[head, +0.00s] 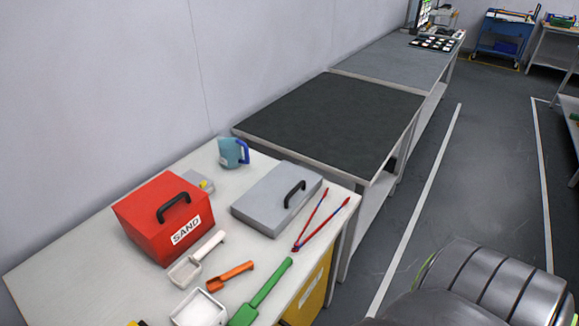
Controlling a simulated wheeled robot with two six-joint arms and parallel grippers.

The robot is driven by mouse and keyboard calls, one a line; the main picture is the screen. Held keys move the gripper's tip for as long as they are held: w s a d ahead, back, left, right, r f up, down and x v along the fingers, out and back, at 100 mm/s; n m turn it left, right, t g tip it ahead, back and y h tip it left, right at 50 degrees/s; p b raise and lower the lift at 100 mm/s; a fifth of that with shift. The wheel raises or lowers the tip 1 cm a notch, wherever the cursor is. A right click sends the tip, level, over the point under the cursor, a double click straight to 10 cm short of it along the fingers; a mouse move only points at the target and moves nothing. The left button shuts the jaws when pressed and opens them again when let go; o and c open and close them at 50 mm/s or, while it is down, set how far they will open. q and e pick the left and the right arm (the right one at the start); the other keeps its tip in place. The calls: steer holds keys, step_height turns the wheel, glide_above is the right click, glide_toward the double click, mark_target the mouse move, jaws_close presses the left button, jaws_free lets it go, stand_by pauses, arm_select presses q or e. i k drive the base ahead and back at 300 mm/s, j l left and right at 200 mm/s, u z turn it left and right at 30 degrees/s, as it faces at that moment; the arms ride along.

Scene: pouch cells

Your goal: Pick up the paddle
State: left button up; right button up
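A green long-handled tool with a flat, wider end, which looks like the paddle (265,288), lies on the light-topped table (95,270) near its front right edge. Its handle points up and to the right, and its wide end reaches the bottom edge of the head view. Neither of my grippers shows in the head view, so nothing is seen touching the paddle.
Left of the paddle lie an orange scoop (230,276), a white scoop (196,260) and a white tray (199,309). Behind are a red SAND box (150,212), a grey case (270,197), red-blue tongs (321,223) and a blue jug (231,152). A dark-topped table (330,118) adjoins beyond.

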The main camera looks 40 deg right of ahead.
mark_target(246, 315)
steer(key=z, duration=1)
